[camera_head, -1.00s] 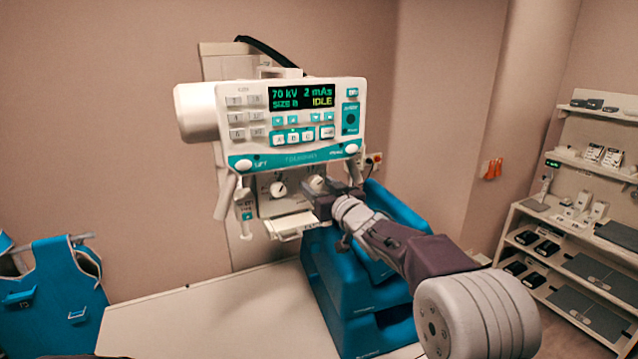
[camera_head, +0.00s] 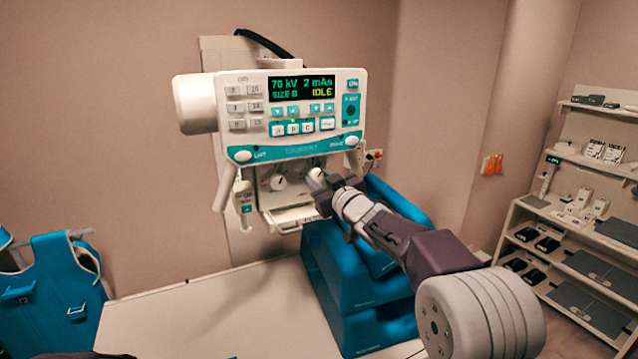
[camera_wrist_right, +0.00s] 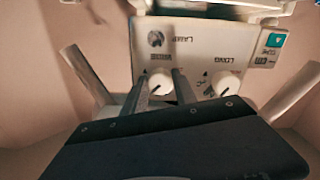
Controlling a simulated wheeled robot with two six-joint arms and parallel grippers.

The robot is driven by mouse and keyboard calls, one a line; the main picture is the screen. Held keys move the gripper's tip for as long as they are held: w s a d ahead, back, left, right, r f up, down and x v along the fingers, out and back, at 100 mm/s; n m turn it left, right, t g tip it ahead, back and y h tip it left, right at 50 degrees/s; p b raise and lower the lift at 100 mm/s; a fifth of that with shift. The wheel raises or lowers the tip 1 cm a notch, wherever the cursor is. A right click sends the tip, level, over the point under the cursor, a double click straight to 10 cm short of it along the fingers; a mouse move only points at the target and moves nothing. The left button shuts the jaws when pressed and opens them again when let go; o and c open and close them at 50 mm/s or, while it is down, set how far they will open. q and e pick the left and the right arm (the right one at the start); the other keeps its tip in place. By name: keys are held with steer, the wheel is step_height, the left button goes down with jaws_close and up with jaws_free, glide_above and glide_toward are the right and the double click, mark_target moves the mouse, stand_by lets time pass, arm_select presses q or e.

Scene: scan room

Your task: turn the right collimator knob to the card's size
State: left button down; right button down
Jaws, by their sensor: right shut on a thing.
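The collimator hangs under the control panel (camera_head: 295,115). Its right knob (camera_wrist_right: 158,80) is white with a dark pointer mark and sits between my right gripper's fingers. My right gripper (camera_head: 318,183) is shut on this knob and covers most of it in the head view. The gripper fingers (camera_wrist_right: 160,92) reach up to the collimator face in the wrist view, which shows the lettering upside down. The left knob (camera_head: 278,183) is free, with its dark mark visible. It also shows in the wrist view (camera_wrist_right: 226,83). I cannot identify a size card. My left gripper is out of view.
A white tabletop (camera_head: 190,310) lies below. Blue stepped blocks (camera_head: 335,280) stand under my right arm. A handle (camera_head: 224,188) hangs at the collimator's left side. Blue aprons (camera_head: 60,280) hang at left; a stocked shelf (camera_head: 570,250) stands at right.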

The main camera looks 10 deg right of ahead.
steer(key=n+b, duration=0.1)
steer(key=n, duration=0.2)
steer(key=shift+f+n, duration=0.1)
steer(key=shift+n, duration=0.3)
steer(key=shift+d+n+b, duration=0.1)
steer(key=shift+n+b, duration=0.7)
steer(key=shift+n, duration=1)
steer(key=c, duration=1)
jaws_free()
steer(key=shift+s+d, duration=0.1)
steer(key=shift+s, duration=0.2)
steer(key=b+v, duration=0.2)
steer(key=v, duration=0.6)
steer(key=shift+s, duration=0.2)
